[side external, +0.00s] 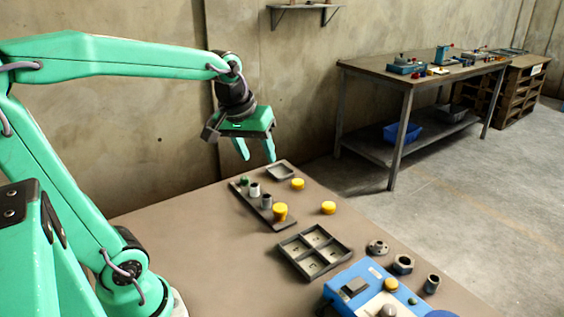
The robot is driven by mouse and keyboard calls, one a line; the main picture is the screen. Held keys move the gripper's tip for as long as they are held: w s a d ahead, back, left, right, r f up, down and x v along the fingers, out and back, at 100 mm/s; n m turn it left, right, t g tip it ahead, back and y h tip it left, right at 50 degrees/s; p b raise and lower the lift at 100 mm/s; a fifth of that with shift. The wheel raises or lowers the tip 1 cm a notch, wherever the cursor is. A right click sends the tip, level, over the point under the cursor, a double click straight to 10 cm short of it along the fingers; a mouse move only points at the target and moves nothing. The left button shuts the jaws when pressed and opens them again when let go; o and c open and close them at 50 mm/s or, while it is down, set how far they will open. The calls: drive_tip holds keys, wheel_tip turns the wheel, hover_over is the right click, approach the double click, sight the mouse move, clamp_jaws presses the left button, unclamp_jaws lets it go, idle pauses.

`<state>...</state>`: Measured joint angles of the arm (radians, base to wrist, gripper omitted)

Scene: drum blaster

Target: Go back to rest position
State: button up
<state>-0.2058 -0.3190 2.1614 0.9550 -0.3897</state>
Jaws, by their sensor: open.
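My gripper (256,152) hangs from my green arm above the far left part of the brown table (180,235). Its two green fingers point down and are apart, with nothing between them. It is in the air to the upper left of the dark rack (248,203), clear of the objects there. The rack holds a green piece, two grey cylinders (254,190) and a yellow-topped piece (280,211) in a row.
Two yellow caps (328,208) lie right of the rack. A small tray (282,172), a divided tray (315,252), a blue machine (360,287) and loose metal parts (403,264) share the table. The table's left side is clear. A workbench (410,76) stands behind.

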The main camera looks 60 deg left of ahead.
drive_tip(key=s+d+f+m+t, duration=0.1)
drive_tip(key=s+d+f+m, duration=0.1)
drive_tip(key=s+d+m, duration=0.4)
drive_tip(key=s, duration=0.3)
drive_tip(key=shift+s+d+m+t+h, duration=0.15)
drive_tip(key=shift+d+m+t+h, duration=0.15)
drive_tip(key=shift+m+h, duration=0.1)
idle(1.5)
